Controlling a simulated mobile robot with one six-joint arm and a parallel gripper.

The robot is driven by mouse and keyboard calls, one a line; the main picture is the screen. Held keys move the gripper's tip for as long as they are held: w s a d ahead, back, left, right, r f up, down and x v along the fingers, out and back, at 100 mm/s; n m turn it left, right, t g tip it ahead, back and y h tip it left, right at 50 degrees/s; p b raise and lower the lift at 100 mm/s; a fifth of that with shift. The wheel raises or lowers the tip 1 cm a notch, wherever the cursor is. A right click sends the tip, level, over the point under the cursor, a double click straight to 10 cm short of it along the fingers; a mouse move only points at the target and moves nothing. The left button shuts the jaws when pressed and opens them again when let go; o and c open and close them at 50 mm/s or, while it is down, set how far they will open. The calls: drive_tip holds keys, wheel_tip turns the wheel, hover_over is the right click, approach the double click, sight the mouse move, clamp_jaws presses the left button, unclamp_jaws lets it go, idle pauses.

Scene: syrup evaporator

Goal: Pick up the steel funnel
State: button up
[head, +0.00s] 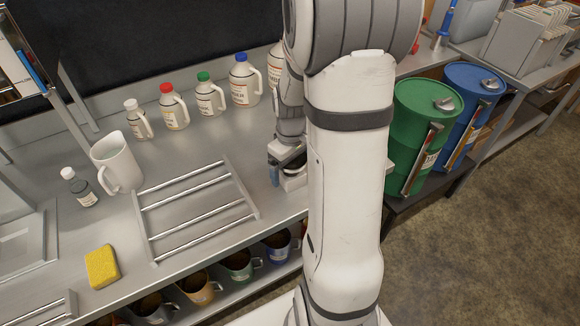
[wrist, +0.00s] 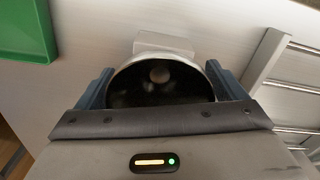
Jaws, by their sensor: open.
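The steel funnel (wrist: 160,88) is in the wrist view with its wide round mouth facing the camera. Its inside looks dark with a small pale spot, and its rim is bright. It lies between the two fingers of my gripper (wrist: 158,74), one on each side. The gripper is open, and I cannot tell whether either finger touches the funnel. In the head view the funnel (head: 294,182) shows only partly on the steel counter, beside my gripper (head: 287,162). My arm hides much of that area.
A wire rack (head: 196,205) lies left of the funnel. A white pitcher (head: 118,165), a yellow sponge (head: 102,267) and several jugs stand on the counter. A green flat-sided object (wrist: 26,32) is at the wrist view's upper left. Green (head: 425,125) and blue drums stand right of my arm.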

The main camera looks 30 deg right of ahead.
drive_tip(key=c, duration=0.9)
